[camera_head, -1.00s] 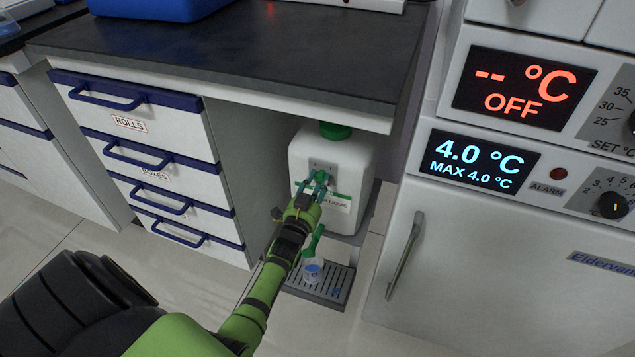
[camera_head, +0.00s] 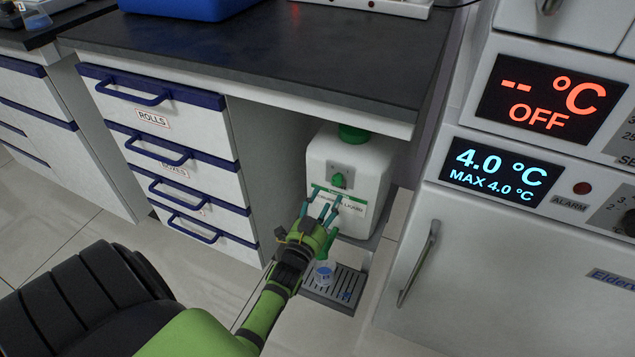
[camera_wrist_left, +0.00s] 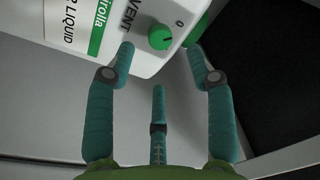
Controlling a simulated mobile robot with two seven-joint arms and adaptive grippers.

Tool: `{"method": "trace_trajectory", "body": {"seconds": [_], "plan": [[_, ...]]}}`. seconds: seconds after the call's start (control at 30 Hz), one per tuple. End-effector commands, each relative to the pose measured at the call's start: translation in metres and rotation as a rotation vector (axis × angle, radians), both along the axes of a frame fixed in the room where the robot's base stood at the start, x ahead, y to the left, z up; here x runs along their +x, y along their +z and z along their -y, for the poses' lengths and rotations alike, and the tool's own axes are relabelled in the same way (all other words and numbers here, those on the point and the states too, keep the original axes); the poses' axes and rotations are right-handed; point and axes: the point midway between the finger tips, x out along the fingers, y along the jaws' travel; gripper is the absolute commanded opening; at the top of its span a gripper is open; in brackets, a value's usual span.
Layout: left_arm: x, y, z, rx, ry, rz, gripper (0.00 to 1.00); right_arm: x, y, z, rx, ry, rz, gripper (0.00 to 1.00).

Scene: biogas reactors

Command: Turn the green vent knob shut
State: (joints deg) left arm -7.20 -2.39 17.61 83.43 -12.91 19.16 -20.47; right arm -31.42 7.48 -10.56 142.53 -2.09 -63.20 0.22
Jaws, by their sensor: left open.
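The green vent knob (camera_head: 338,180) sits on the front of a white canister (camera_head: 372,182) under the bench. In the left wrist view the knob (camera_wrist_left: 161,38) is beside the printed word VENT and a 0; its exact turn is hard to read. My left gripper (camera_head: 325,208) is in front of the canister, below the knob and apart from it. Its three teal fingers are spread and empty. In the wrist view the left gripper (camera_wrist_left: 160,65) has the knob beyond and between its two outer fingertips. My right gripper is not in view.
A small cup (camera_head: 323,273) stands on a drip tray (camera_head: 345,293) below the canister. The drawer unit (camera_head: 165,150) is at left, the bench top (camera_head: 260,55) overhangs above, and a white appliance (camera_head: 480,260) with a handle stands at right.

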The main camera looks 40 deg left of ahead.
Motion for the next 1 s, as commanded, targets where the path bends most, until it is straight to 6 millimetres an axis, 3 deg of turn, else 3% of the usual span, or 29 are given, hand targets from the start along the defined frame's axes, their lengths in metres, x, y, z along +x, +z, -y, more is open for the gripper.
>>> {"method": "trace_trajectory", "body": {"seconds": [0.1,0.33,1.0], "plan": [[-0.025,-0.003,0.006,-0.001,0.0,-0.001,0.54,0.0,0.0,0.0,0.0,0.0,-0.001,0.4],[-0.051,-0.004,0.013,-0.001,-0.001,0.002,0.54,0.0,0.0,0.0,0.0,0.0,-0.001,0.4],[-0.054,-0.003,0.014,-0.003,-0.002,0.0,0.54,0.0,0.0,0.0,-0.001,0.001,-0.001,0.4]]}}
